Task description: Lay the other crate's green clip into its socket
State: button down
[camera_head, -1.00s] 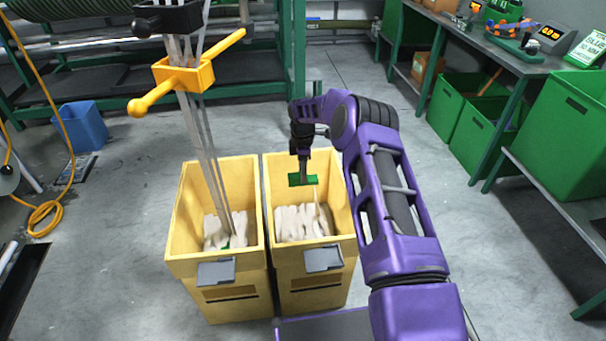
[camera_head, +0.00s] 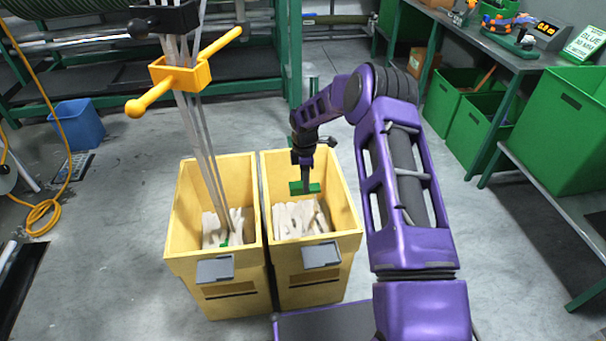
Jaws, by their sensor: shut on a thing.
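My gripper (camera_head: 305,179) points down over the right yellow crate (camera_head: 344,205), shut on a green clip (camera_head: 313,188). The clip lies roughly level, inside the crate's outline and above the off-white webbing (camera_head: 298,220). A small green piece (camera_head: 224,240) shows in the left yellow crate (camera_head: 180,225), low by its front wall, at the foot of the grey strands. Each crate has a grey bracket on its front rim, the left one (camera_head: 215,270) and the right one (camera_head: 321,255). I cannot tell whether either bracket is the socket.
Pale grey strands (camera_head: 204,140) run from the left crate up through a yellow guide with handles (camera_head: 180,75). A blue bin (camera_head: 80,125) stands at the back left. Green bins (camera_head: 565,130) and a workbench (camera_head: 500,58) are on the right. The floor between is clear.

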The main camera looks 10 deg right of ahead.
jog(key=shift+s+d+p, duration=0.75)
jog(key=shift+s+p, duration=2.2)
jog(key=shift+s, duration=6)
jog(key=shift+f+b, duration=3.4)
jog(key=shift+f, duration=1.4)
jog(key=shift+c, duration=1.7)
grip_release()
jog(key=shift+r, duration=0.1)
notch_tip(320, 180, up, 17)
jog(key=p, duration=0.3)
jog(key=shift+p, duration=0.35)
